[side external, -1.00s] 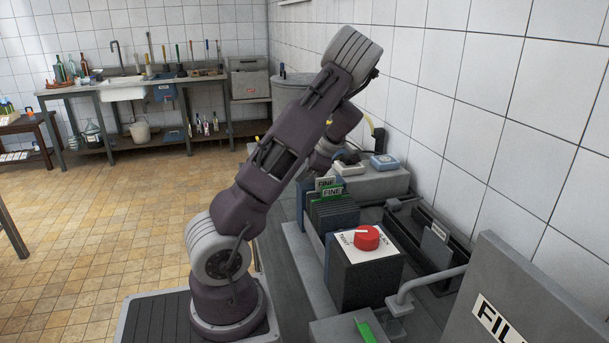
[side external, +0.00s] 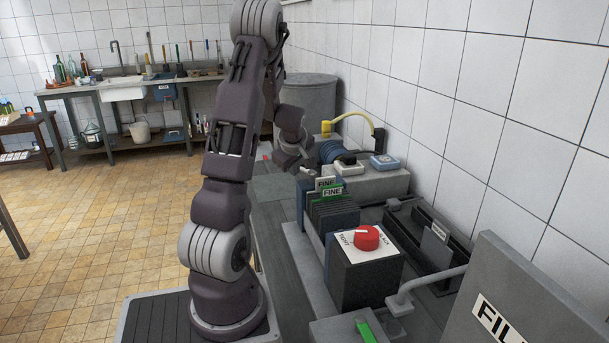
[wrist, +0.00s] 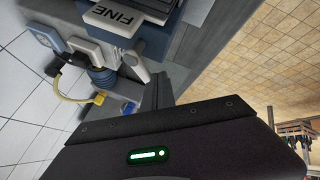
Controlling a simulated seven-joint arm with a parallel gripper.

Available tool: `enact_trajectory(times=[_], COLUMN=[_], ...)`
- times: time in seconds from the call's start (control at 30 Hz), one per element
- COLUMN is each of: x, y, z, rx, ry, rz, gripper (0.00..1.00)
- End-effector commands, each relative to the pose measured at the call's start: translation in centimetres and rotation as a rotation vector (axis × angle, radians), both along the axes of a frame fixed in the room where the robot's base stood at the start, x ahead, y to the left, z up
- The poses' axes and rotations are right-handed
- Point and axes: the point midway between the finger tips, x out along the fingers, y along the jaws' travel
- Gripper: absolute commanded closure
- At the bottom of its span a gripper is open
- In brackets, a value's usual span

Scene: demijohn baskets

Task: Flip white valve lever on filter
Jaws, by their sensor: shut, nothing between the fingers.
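The filter (side external: 338,215) stands on the bench, a pack of dark plates with green and white FINE labels and a red knob on its near end block. The FINE label (wrist: 112,16) also shows at the top of the wrist view. A pale, lever-like piece (wrist: 136,67) sticks out beside the filter's end in the wrist view; I cannot tell surely that it is the white valve lever. I cannot make the lever out in the side view. My gripper (side external: 307,168) is shut and empty, just above the filter's far end, and looks apart from it.
A yellow hose (side external: 375,125) arches from the pump unit behind the filter, with a blue ribbed part (side external: 330,151) and two switch boxes (side external: 384,161) close by. A grey drum (side external: 308,100) stands behind. The tiled wall bounds the right side.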

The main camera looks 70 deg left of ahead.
Motion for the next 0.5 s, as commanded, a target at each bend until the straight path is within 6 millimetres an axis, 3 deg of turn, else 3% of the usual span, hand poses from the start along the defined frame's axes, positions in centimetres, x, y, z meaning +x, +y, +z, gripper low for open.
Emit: enact_trajectory(times=[0.5], x=[0.8], y=[1.7], z=[-0.1], rx=[-0.002], ry=[0.001], rz=[0.0], gripper=[1.0])
